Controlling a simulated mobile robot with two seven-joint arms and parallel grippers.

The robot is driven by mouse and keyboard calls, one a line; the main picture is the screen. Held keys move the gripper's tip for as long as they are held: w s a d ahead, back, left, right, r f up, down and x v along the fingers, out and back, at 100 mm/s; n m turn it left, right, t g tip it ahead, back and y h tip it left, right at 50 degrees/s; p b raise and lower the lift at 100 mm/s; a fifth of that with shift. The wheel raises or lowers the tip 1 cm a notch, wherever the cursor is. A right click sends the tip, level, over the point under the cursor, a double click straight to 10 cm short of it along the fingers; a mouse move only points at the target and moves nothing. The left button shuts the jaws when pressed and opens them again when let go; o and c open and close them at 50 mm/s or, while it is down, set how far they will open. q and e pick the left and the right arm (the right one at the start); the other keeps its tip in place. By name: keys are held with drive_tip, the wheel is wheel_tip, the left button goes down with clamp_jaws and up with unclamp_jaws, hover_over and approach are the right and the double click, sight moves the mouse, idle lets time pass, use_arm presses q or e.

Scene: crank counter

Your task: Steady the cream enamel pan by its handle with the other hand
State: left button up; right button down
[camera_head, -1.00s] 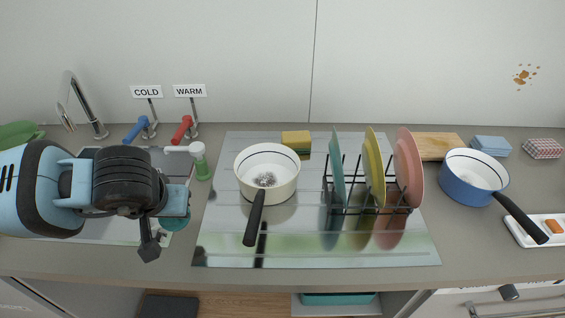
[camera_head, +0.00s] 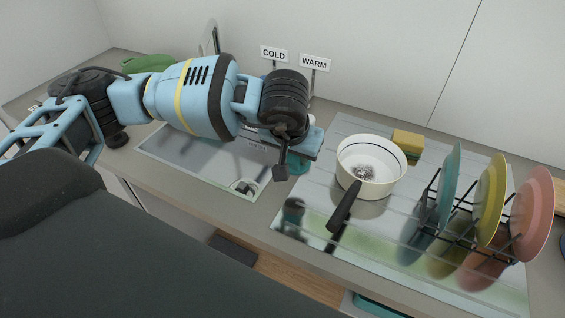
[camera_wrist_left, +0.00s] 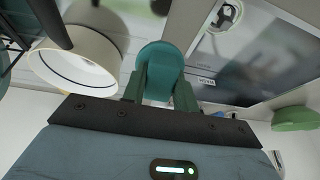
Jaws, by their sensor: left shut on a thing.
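The cream enamel pan (camera_head: 384,189) stands upright on the grooved metal drainboard with a grey wiry scourer (camera_head: 363,173) inside. Its black handle (camera_head: 342,208) points toward the front left, and nothing touches it. In the left wrist view the pan (camera_wrist_left: 92,42) is at the upper left, apart from my gripper. My left gripper (camera_head: 296,153) is left of the pan, by the sink's right edge. It is shut on a round teal thing (camera_wrist_left: 158,52), which sits between the fingers and is partly hidden in the head view. My right gripper is not in view.
A black rack with teal, yellow and pink plates (camera_head: 489,200) stands right of the pan. A yellow sponge (camera_head: 408,143) lies behind it. The sink (camera_head: 185,160) is at the left, under my left arm. The drainboard (camera_head: 300,222) is clear left of the handle.

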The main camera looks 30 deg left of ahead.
use_arm(q)
drive_tip(key=w+d+r+g+h, duration=0.1)
drive_tip(key=w+d+g, duration=0.1)
drive_tip(key=w+d, duration=0.8)
drive_tip(key=shift+w+d+m+h, duration=0.3)
drive_tip(key=shift+w+h, duration=0.1)
drive_tip(key=shift+w, duration=0.55)
drive_tip(key=shift+r, duration=0.1)
